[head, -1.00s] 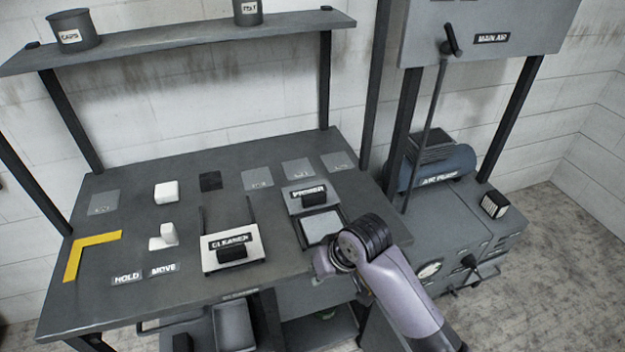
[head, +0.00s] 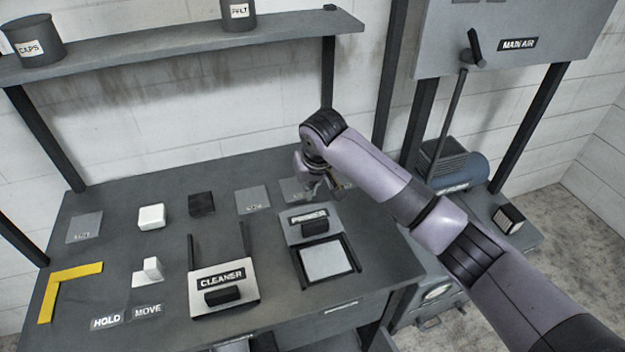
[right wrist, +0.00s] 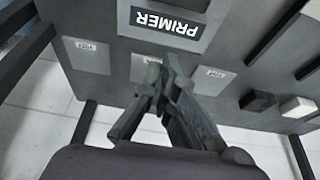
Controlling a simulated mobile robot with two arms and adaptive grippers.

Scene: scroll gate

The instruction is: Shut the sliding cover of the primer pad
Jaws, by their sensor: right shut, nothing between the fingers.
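The primer pad's grey sliding cover (head: 294,233), with a PRIMER label and a black block handle (head: 315,228), sits toward the back of its track. In front of it the pale square pad (head: 326,262) lies uncovered in its black frame. My right gripper (head: 324,190) is just behind the cover, above the bench, with its fingers shut and empty. In the right wrist view the fingertips (right wrist: 168,75) point toward the PRIMER label (right wrist: 167,24), with a visible gap to it. Whether they touch the cover's back edge cannot be told. My left gripper is not in view.
The CLEANER cover (head: 222,292) stands left of the primer, over its own rails. White blocks (head: 152,216), a dark square (head: 201,204) and a yellow angle (head: 66,285) lie further left. A shelf (head: 170,42) overhangs the back; a post (head: 328,75) stands behind my gripper.

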